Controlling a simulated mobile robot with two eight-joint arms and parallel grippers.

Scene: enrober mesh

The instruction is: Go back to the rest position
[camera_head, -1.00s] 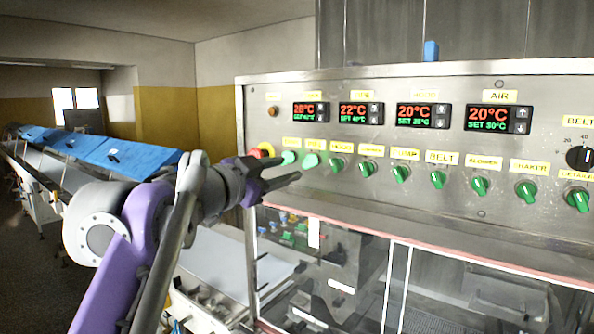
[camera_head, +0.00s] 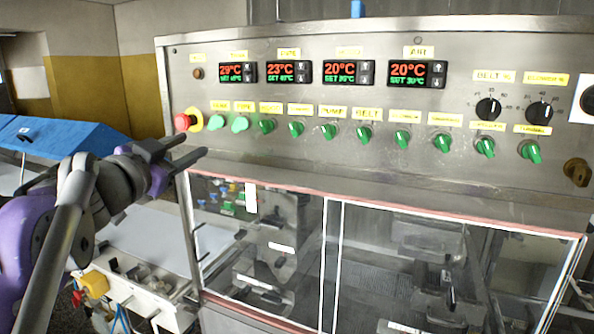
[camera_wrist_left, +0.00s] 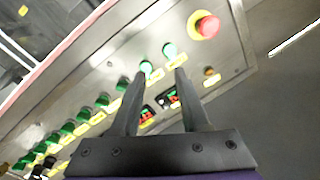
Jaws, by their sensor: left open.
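My left gripper (camera_head: 186,150) is open and empty in the head view, in front of the left end of the steel control panel (camera_head: 450,60). Its fingers point right, just below the red emergency button (camera_head: 183,122). In the left wrist view my left gripper (camera_wrist_left: 154,75) shows two spread fingers with nothing between them; the panel lies beyond. I see the red button (camera_wrist_left: 207,26) there to the right of the fingers. My right gripper is in neither view.
The panel carries green switches (camera_head: 328,131), temperature displays (camera_head: 238,72) and black dials (camera_head: 488,108). A clear-windowed enclosure (camera_head: 400,260) is below it. A blue cover (camera_head: 60,142) stands at the left, and a white conveyor surface (camera_head: 150,240) lies below the arm.

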